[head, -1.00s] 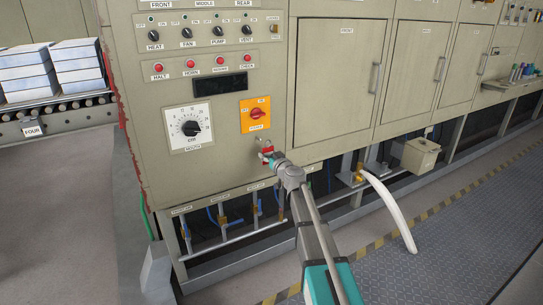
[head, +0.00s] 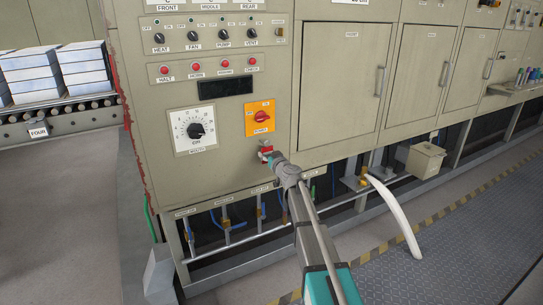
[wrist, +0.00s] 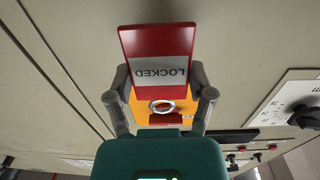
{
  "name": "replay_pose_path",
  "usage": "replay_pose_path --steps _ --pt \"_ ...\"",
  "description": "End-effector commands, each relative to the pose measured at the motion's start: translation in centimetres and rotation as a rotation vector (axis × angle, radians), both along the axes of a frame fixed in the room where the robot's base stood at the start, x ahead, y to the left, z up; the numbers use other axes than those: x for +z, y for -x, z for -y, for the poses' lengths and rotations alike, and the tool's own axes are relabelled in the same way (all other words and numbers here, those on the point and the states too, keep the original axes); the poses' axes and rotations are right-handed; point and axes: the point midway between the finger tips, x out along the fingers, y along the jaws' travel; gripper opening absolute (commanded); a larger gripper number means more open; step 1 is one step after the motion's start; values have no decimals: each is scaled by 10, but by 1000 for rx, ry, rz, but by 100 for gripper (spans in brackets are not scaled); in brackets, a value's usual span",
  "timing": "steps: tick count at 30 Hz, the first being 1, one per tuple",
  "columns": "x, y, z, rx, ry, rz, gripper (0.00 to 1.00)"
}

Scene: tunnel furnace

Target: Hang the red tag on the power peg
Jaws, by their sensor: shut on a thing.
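The red tag (wrist: 160,42) with an upside-down white LOCKED label is in the wrist view, between the two grey fingers of my gripper (wrist: 160,74). My gripper is shut on it. In the head view the tag (head: 266,150) is a small red patch at the tip of my gripper (head: 267,155), close to the panel, just below the orange power switch plate (head: 251,130). A silver ring (wrist: 162,106) shows before the orange plate in the wrist view; I cannot tell whether it belongs to the tag or the peg. The power peg is not clearly visible in the head view.
The dial (head: 195,131) is left of the switch, with red buttons (head: 197,68) above. Cabinet doors (head: 340,85) extend right. Pipes and valves (head: 226,222) run below the panel.

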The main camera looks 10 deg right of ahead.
Motion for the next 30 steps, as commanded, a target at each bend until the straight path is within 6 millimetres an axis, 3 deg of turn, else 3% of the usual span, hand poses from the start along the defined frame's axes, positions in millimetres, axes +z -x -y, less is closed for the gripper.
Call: replay_pose_path --steps 19,21,30 --pt "-2 -27 -10 1 0 0 32" --pt "-2 -30 -11 1 -1 0 18" --pt "-9 -40 -14 1 0 0 17"
